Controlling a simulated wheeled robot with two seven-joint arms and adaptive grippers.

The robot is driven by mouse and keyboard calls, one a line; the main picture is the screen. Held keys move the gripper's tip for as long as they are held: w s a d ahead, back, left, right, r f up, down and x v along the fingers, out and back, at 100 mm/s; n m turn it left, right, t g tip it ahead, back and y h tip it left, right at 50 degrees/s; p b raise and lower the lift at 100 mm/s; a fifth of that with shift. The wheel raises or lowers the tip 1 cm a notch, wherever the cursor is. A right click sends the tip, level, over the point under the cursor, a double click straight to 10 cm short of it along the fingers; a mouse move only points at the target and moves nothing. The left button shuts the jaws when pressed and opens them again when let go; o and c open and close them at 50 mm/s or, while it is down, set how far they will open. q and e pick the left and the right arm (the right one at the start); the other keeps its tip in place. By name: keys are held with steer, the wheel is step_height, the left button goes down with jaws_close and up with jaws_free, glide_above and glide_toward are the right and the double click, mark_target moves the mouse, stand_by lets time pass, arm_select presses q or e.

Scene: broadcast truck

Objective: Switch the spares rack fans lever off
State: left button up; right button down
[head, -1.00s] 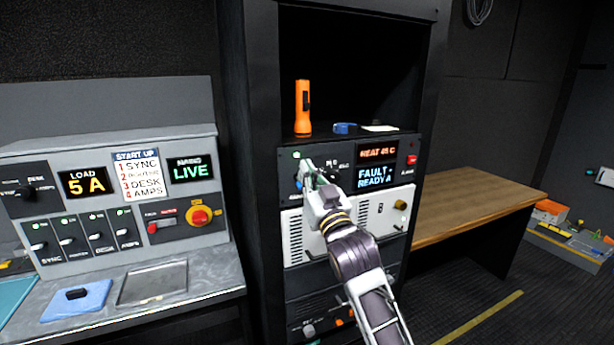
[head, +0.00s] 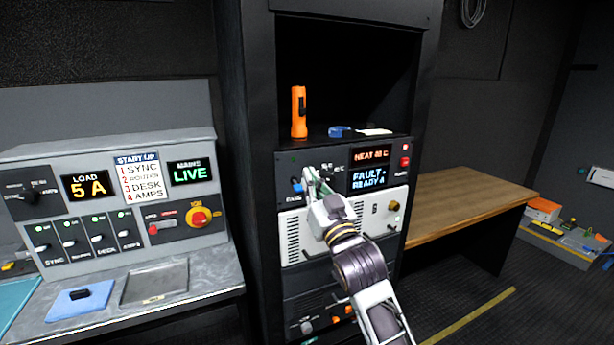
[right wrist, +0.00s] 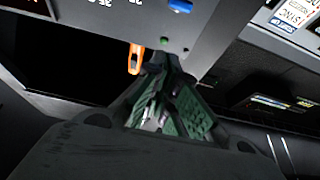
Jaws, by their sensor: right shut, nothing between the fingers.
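The spares rack panel (head: 340,160) carries a small blue lever (head: 297,187) at its left end, above a label that seems to read FANS. The blue lever also shows at the top of the right wrist view (right wrist: 180,6), with a green lamp (right wrist: 164,41) near it. My right gripper (head: 310,173) is shut and empty, its green fingertips close to the panel just right of the lever. I cannot tell whether they touch the panel. The gripper and wrist hide part of the panel. My left gripper is not in view.
A red switch (head: 405,162) sits right of the panel's displays (head: 369,179). A console (head: 110,180) stands left, a wooden bench (head: 465,200) right.

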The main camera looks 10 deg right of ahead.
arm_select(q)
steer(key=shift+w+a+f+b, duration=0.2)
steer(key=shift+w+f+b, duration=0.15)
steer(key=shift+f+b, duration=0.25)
arm_select(e)
steer(key=f+v, duration=0.1)
steer(key=v, duration=0.5)
steer(key=shift+w+f, duration=0.2)
steer(key=shift+w, duration=0.05)
